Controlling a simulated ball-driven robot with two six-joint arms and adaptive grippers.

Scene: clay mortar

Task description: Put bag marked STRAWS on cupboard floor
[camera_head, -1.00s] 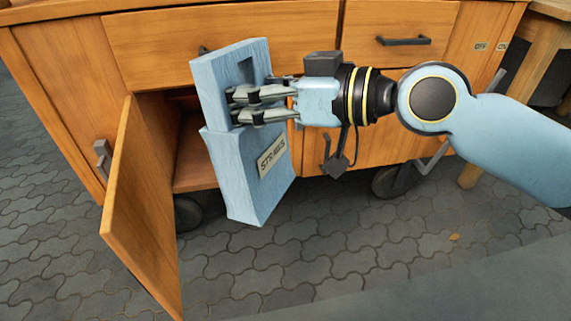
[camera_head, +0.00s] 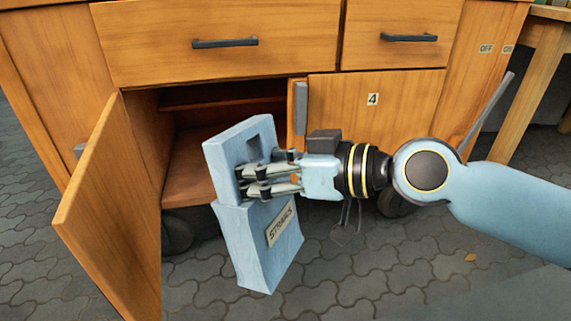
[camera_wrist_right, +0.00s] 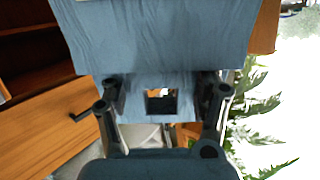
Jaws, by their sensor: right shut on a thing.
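The light blue bag marked STRAWS (camera_head: 262,252) hangs tilted in front of the open cupboard (camera_head: 188,165), outside it. My right gripper (camera_head: 245,182) is shut on the bag's upper part, near its cut-out handle hole. In the right wrist view the bag (camera_wrist_right: 150,40) fills the top, with my gripper's fingers (camera_wrist_right: 165,100) on either side of the handle part. The cupboard floor (camera_head: 185,185) shows as bare wood behind and left of the bag; part of it is hidden by the bag. My left gripper is not in view.
The cupboard door (camera_head: 115,215) stands open at the left. A shelf (camera_head: 225,103) crosses the cupboard's inside. A closed door marked 4 (camera_head: 373,99) is right of the opening, and drawers (camera_head: 224,42) are above. Grey paving (camera_head: 350,280) lies in front.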

